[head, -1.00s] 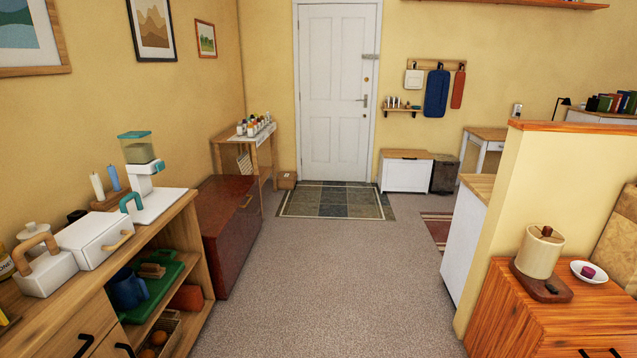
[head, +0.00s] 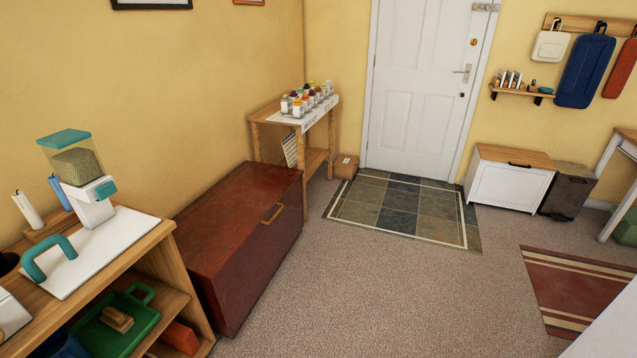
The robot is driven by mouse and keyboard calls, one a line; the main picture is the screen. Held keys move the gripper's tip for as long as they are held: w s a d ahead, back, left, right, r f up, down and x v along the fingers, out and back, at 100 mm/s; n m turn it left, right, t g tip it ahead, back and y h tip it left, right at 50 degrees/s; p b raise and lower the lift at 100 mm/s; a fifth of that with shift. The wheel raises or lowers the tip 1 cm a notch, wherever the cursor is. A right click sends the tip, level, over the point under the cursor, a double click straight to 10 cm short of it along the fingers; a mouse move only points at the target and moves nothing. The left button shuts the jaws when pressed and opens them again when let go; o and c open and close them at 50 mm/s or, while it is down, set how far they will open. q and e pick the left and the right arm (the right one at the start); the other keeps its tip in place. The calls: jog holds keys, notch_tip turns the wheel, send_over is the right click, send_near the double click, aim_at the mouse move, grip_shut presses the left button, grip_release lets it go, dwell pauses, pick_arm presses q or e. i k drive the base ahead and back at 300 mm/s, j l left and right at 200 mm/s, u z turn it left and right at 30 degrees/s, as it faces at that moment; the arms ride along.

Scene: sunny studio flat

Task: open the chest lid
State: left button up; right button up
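A dark reddish-brown wooden chest (head: 225,225) stands on the floor against the left wall. Its flat lid is shut. A brass-coloured handle (head: 272,213) is near the top edge of the side facing the room. A smaller white box with a wooden top (head: 508,182) and a dark handle stands by the door, and its top is also down. Neither of my grippers is in view.
A wooden shelf unit (head: 183,278) stands close before the chest at left. A small table with bottles (head: 316,110) is just beyond it, near a cardboard box (head: 346,165). Carpet (head: 385,290) right of the chest is clear.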

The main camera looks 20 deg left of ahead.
aim_at(207, 240)
jog(key=i+u, duration=0.15)
jog(key=i, duration=0.55)
jog(key=i+l+u, duration=0.2)
jog(key=i, duration=0.45)
